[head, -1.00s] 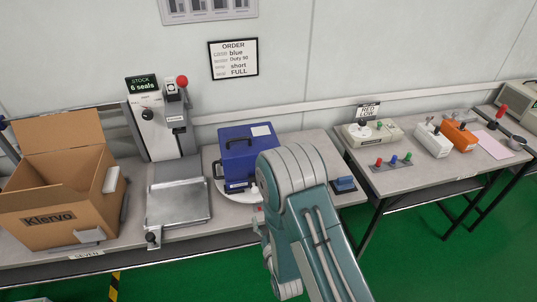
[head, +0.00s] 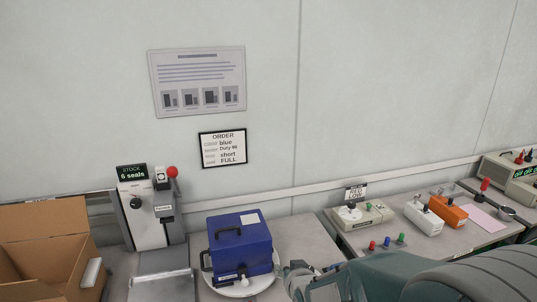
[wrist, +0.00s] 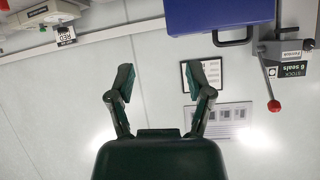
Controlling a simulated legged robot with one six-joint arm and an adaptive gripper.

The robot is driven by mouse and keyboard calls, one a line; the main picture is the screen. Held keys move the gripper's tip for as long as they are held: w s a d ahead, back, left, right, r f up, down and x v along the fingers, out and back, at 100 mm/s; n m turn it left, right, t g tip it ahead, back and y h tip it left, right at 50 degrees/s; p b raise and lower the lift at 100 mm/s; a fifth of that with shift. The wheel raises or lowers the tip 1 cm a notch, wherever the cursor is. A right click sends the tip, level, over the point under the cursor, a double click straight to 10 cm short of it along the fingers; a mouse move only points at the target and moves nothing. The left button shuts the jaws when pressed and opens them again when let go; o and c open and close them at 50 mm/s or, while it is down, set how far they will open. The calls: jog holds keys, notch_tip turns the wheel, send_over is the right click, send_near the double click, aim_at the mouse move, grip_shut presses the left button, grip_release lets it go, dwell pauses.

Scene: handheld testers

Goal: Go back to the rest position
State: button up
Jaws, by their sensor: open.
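My gripper (wrist: 163,85) shows in the wrist view with its two dark green fingers spread apart and nothing between them. The wrist view is upside down and looks at the wall and the order card (wrist: 202,78). In the head view my gripper (head: 302,276) is low in the picture, just right of the blue case (head: 240,247); its fingertips are hard to make out there. I cannot tell whether gripper and case touch.
Left of the case stands a press with a red-knobbed lever (head: 172,172) and a metal plate (head: 162,288). An open cardboard box (head: 50,262) is at far left. A right-hand bench holds a beige tester (head: 358,215), coloured knobs (head: 388,242) and an orange box (head: 448,210).

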jog(key=s+d+r+g+h, duration=0.1)
jog(key=s+d+r+g, duration=0.2)
jog(key=s, duration=0.9)
jog(key=s+d+r+m+g+h, duration=0.1)
jog(key=s+d+r+g, duration=0.2)
jog(key=s+d+r, duration=0.4)
jog(key=s+r, duration=0.1)
jog(key=s, duration=0.4)
jog(key=shift+r, duration=0.3)
jog(key=shift+d, duration=0.1)
